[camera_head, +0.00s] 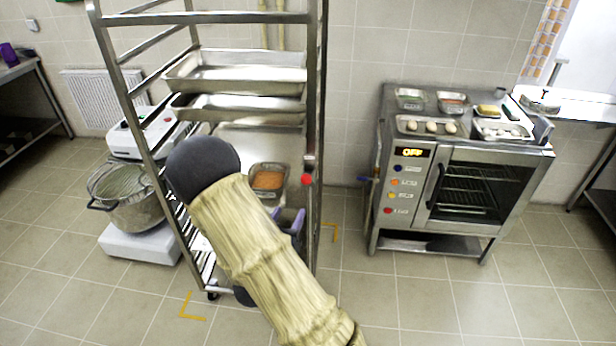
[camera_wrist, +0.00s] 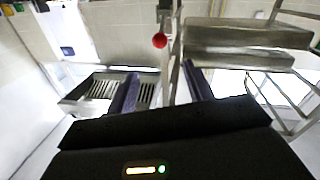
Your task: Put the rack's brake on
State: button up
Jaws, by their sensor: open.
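The rack (camera_head: 317,110) is a tall metal frame with trays in its upper levels. A red knob (camera_head: 307,180) sits on its right front upright, below a dark fitting; it looks like the brake handle. The red knob also shows in the wrist view (camera_wrist: 159,40), on a thin stem by an upright. My gripper (camera_head: 291,222) is low at the rack's right front, below the knob and partly hidden by my arm. In the wrist view its two purple fingers (camera_wrist: 162,82) stand apart with nothing between them. The knob appears beyond the fingertips, not touching them.
An oven (camera_head: 462,185) with several trays on top stands to the right. A large pot (camera_head: 130,195) on a white base stands left of the rack. A container of orange food (camera_head: 268,180) is in the rack. Yellow corner marks (camera_head: 190,308) lie on the floor. Floor between rack and oven is clear.

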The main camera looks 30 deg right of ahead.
aim_at(308, 175)
jog(key=p+x, duration=0.5)
jog(key=x, duration=1.2)
jog(key=shift+w+d+f, duration=0.1)
jog(key=shift+w+d, duration=0.1)
jog(key=shift+w, duration=0.05)
jog(key=shift+a, duration=0.1)
jog(key=shift+s, duration=0.15)
jog(key=shift+c, duration=1.1)
grip_shut()
